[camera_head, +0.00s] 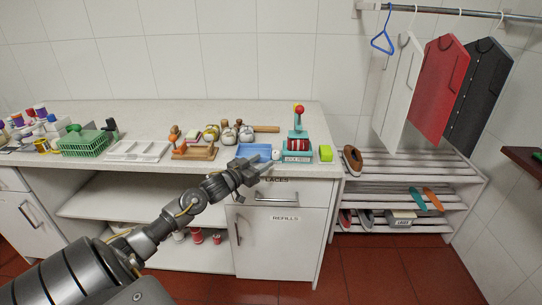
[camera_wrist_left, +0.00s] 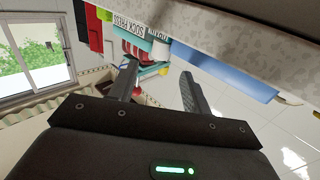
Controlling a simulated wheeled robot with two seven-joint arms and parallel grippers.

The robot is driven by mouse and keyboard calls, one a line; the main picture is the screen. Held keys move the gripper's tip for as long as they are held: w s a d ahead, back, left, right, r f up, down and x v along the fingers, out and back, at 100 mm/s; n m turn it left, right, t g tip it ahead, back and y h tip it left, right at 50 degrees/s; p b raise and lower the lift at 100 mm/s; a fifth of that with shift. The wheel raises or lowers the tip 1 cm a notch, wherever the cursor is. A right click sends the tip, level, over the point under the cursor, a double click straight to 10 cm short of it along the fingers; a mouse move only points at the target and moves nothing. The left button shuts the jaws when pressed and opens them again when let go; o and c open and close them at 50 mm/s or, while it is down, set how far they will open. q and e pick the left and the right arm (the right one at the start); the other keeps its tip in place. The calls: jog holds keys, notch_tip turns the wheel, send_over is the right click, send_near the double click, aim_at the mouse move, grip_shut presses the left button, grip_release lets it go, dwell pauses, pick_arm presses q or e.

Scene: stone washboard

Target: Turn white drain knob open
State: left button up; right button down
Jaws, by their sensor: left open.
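A small white round piece (camera_head: 276,154), which looks like the drain knob, sits at the counter's front edge between the blue basin (camera_head: 250,149) and the sock press (camera_head: 297,148). My left gripper (camera_head: 262,166) is open and empty, just in front of the counter edge below the basin, close to the knob on its left. In the left wrist view the two fingers (camera_wrist_left: 158,80) stand apart, with the sock press (camera_wrist_left: 135,38) beyond them and the blue basin (camera_wrist_left: 225,72) to the right. My right gripper is not in view.
A wooden rack (camera_head: 194,152), a white tray (camera_head: 137,151) and a green basket (camera_head: 86,143) stand to the left. A drawer (camera_head: 283,193) lies below the counter edge. A shoe rack (camera_head: 400,165) stands at right.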

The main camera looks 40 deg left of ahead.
aim_at(273, 154)
pick_arm(q)
jog(key=w, duration=0.4)
jog(key=shift+w, duration=0.1)
jog(key=shift+w+d, duration=0.1)
jog(key=shift+w, duration=0.65)
